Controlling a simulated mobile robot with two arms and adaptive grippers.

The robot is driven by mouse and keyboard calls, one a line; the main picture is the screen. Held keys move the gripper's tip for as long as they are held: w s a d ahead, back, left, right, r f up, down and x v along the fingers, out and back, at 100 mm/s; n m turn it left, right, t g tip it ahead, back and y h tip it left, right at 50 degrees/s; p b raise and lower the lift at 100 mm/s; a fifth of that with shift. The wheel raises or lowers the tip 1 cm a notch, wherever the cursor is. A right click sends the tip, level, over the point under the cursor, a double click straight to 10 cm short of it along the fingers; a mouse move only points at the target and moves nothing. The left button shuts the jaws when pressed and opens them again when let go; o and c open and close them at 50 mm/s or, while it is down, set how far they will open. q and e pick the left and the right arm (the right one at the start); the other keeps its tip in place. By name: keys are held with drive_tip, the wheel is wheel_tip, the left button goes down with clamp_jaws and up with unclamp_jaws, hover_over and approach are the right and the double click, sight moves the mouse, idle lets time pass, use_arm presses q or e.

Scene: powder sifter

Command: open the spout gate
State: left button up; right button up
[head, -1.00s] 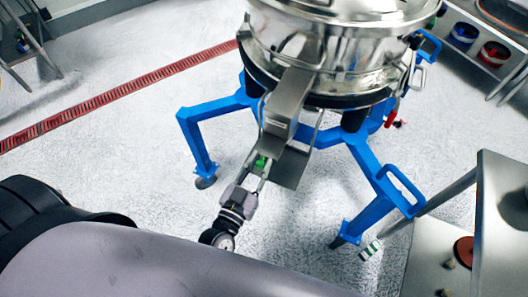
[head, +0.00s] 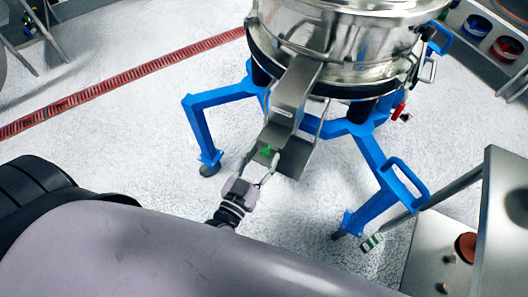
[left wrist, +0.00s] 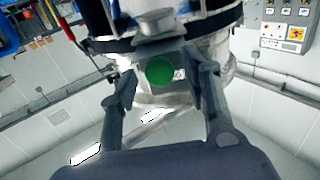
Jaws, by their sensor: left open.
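The powder sifter (head: 340,50) is a shiny steel drum on a blue frame. Its steel spout (head: 295,90) slopes down toward me, with a flat gate plate (head: 297,158) at its lower end. A green knob (head: 266,150) sits at the spout end; it shows as a round green disc (left wrist: 160,72) in the left wrist view. My left gripper (head: 262,161) is open, one finger on either side of the knob. In the left wrist view gaps show between the knob and both fingers. My right gripper is not in view.
The sifter's blue legs (head: 368,205) stand on the pale floor, with a red floor grating (head: 120,88) behind at left. A steel table (head: 500,225) is at the right. Shelves with blue and red containers (head: 476,27) are at the upper right. The floor left of the spout is clear.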

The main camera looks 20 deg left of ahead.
use_arm(q)
drive_tip(key=s+a, duration=0.1)
drive_tip(key=s, duration=0.9)
drive_tip(key=shift+s, duration=0.4)
drive_tip(key=s+a+f+m+g+h, duration=0.2)
drive_tip(key=f+g, duration=0.5)
drive_tip(key=f, duration=1.8)
drive_tip(key=s+a+f+g+y, duration=0.2)
drive_tip(key=s+f+g, duration=0.3)
drive_tip(key=s+f, duration=0.4)
drive_tip(key=s+a+f+g+y, duration=0.1)
drive_tip(key=s+a+f+g, duration=0.3)
drive_tip(key=s+f, duration=0.5)
drive_tip(key=shift+s+a+f+n+g+y, duration=0.2)
drive_tip(key=shift+a+f+n+g+y, duration=0.1)
drive_tip(key=shift+f+n+g+y, duration=0.15)
